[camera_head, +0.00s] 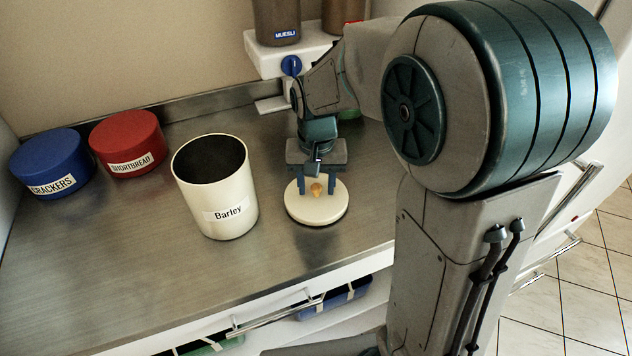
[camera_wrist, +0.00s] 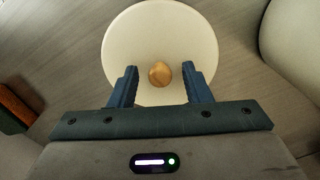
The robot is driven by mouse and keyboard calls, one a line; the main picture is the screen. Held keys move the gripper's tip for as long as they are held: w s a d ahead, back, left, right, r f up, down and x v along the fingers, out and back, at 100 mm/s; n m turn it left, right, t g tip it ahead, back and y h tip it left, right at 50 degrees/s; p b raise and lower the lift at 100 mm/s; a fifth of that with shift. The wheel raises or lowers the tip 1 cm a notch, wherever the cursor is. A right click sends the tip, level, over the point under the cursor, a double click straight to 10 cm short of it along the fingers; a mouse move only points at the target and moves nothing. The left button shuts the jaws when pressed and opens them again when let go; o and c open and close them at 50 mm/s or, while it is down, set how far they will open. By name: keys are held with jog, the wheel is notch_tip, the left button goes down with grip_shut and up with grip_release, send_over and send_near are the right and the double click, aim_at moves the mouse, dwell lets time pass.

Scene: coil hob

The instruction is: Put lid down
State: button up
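The cream round lid (camera_head: 304,213) with a small wooden knob (camera_head: 316,190) lies flat on the steel counter, knob up. It stands just right of the open cream canister labelled Barley (camera_head: 228,190), apart from it. My gripper (camera_head: 316,187) points down over the lid. In the wrist view the lid (camera_wrist: 160,25) is below my gripper (camera_wrist: 160,66), with one finger on each side of the knob (camera_wrist: 159,74). Clear gaps show between the fingers and the knob, so the gripper is open and holds nothing.
A blue Crackers tin (camera_head: 52,163) and a red Shortbread tin (camera_head: 130,143) stand at the back left. A white unit with a blue knob (camera_head: 291,66) and a Muesli jar (camera_head: 276,20) are behind. A drawer handle (camera_head: 275,316) runs below the counter's front edge. The front left counter is clear.

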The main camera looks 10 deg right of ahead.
aim_at(316, 186)
jog(key=shift+r, duration=0.1)
notch_tip(316, 186, up, 11)
jog(key=s+d+f+t, duration=0.1)
jog(key=s+d+f, duration=0.1)
jog(key=s, duration=0.5)
jog(key=s+d+f+n+t, duration=0.1)
jog(key=s+d+f, duration=0.2)
jog(key=s+d, duration=0.2)
jog(key=shift+s+n+t+p, duration=0.3)
jog(key=shift+s+t+p, duration=0.15)
jog(key=shift+s, duration=0.4)
jog(key=shift+f, duration=0.1)
jog(key=shift+c, duration=0.8)
jog(key=shift+a, duration=0.1)
